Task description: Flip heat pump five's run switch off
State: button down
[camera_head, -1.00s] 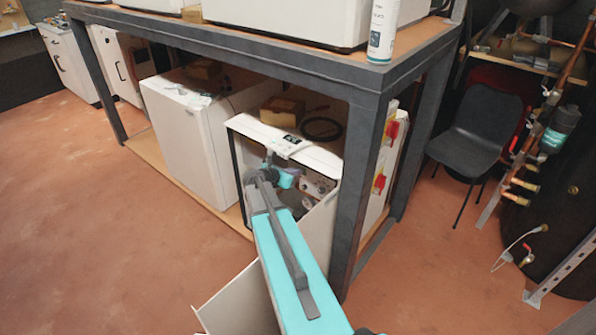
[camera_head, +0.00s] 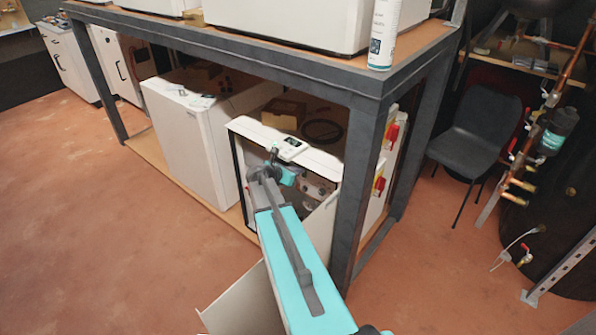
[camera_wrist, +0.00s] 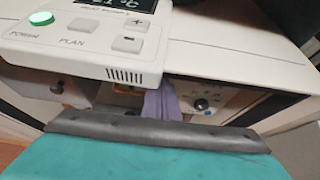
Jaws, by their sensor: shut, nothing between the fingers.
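An open-fronted white heat pump (camera_head: 308,155) stands on the low shelf; I cannot read a number on it. My gripper (camera_head: 287,178) is at its open front, below the top control panel (camera_head: 292,147). In the wrist view this control panel (camera_wrist: 95,35) has a lit display, a green POWER button (camera_wrist: 41,18), a PLAN button and plus and minus buttons. Below it, an inner white panel carries a black knob (camera_wrist: 202,104). I cannot make out which control is the run switch.
A grey bench frame (camera_head: 365,165) stands close to the right of my arm. A loose white panel (camera_head: 245,300) leans below the unit. A closed white unit (camera_head: 190,140) is to the left. Red switches (camera_head: 391,134) are on the right side. The floor at left is clear.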

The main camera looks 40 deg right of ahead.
jog(key=shift+a, duration=0.1)
dwell(0.3)
jog(key=v, duration=1.3)
jog(key=shift+r+b, duration=0.3)
jog(key=shift+r, duration=0.1)
